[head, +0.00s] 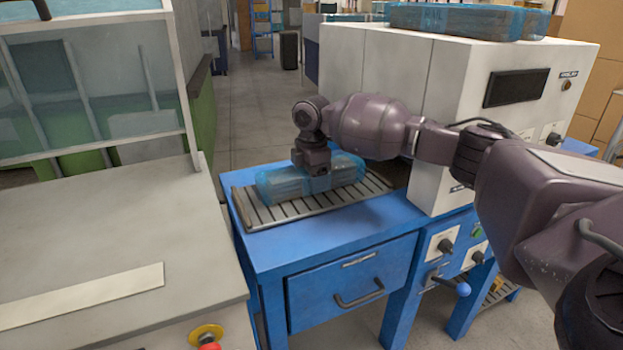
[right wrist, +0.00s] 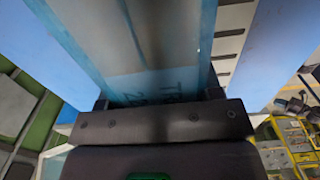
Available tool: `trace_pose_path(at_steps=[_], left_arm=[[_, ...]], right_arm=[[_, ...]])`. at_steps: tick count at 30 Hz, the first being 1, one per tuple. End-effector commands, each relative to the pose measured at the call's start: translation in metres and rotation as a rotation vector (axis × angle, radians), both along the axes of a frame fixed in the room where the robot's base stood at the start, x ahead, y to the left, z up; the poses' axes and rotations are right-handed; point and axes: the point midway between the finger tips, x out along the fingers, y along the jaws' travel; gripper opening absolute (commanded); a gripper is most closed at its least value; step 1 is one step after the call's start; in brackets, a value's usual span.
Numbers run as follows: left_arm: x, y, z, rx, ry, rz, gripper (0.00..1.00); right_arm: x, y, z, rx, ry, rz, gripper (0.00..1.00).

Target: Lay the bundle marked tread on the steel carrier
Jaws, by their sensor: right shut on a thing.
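A long bundle (head: 290,184) wrapped in clear blue film is over the slatted steel carrier (head: 268,214) on the blue bench. My right gripper (head: 317,176) points down and is shut across the bundle's middle. The bundle lies roughly along the carrier; I cannot tell whether it rests on the slats or hangs just above. In the right wrist view the film-wrapped bundle (right wrist: 140,45) runs between the jaws (right wrist: 160,97), with partly hidden lettering starting "T". Carrier slats (right wrist: 229,45) show beside it. My left gripper is out of view.
A grey worktop (head: 100,245) with a red stop button (head: 208,340) is at left. The blue bench (head: 300,250) is bare in front of the carrier.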

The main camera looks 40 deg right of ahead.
Motion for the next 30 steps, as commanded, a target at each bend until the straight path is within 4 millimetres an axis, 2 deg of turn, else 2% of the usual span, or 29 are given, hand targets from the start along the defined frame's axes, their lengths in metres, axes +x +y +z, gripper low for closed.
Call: trace_pose_path(at_steps=[6,7,12,22,26,30], left_arm=[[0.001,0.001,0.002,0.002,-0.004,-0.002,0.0],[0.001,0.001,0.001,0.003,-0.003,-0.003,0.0],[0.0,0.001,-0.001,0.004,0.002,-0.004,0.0],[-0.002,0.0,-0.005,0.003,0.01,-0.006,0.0],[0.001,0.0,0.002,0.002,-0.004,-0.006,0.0],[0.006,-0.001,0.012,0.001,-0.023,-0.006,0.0]], right_arm=[[0.0,0.0,-0.001,0.001,-0.002,0.0,0.19],[0.0,0.0,-0.002,0.0,-0.001,0.0,0.61],[0.0,0.0,-0.002,0.0,-0.001,0.0,0.85],[0.0,0.0,0.001,-0.001,-0.001,0.0,0.85],[0.0,0.0,0.017,0.0,-0.005,0.0,0.85],[0.0,0.0,0.045,0.001,-0.009,0.0,0.85]])
